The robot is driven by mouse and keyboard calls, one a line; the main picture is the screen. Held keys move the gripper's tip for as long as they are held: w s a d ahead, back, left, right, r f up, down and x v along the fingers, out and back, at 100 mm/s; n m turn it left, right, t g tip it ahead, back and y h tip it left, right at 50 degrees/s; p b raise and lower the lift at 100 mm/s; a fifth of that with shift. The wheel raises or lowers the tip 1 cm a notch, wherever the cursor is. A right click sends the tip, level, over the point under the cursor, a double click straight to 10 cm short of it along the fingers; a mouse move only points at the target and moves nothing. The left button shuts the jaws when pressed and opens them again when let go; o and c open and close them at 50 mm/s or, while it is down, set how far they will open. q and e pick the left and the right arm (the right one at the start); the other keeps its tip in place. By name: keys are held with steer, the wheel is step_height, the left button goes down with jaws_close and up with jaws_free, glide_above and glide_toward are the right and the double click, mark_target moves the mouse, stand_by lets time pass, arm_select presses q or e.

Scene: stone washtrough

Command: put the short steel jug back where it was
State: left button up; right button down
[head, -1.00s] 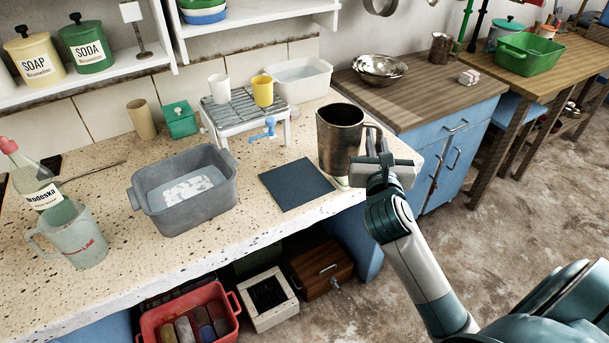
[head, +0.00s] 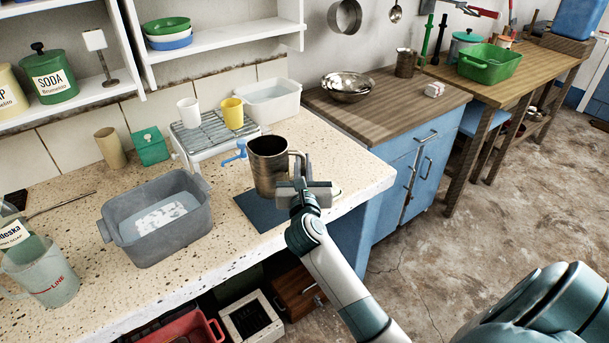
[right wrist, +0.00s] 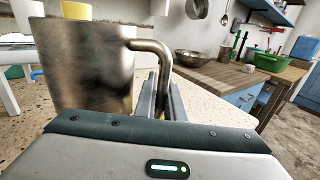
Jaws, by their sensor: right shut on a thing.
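A steel jug (head: 266,168), worn and open at the top, is upright over the dark mat (head: 256,212) on the speckled counter. I cannot tell whether its base touches the mat. My right gripper (head: 299,182) is shut on the jug's handle, on the jug's right side. In the right wrist view the jug (right wrist: 85,70) fills the left, and its bent handle (right wrist: 155,47) runs down between the fingers (right wrist: 161,100). Another, smaller-looking steel vessel (head: 406,63) stands on the wooden counter at the back. My left gripper is not in view.
A grey basin (head: 157,230) stands left of the mat, with a clear measuring jug (head: 42,275) beyond it. A rack (head: 207,135) with two cups and a white tub (head: 270,102) stand behind. The counter's front right corner (head: 365,180) is mostly bare.

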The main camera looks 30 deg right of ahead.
step_height(320, 180, down, 4)
steer(key=shift+r, duration=0.25)
steer(key=shift+f, duration=0.15)
steer(key=shift+f, duration=0.1)
steer(key=shift+f+b, duration=0.1)
steer(key=shift+b, duration=0.2)
steer(key=c, duration=1.8)
jaws_free()
steer(key=shift+c, duration=0.2)
steer(key=shift+s, duration=0.1)
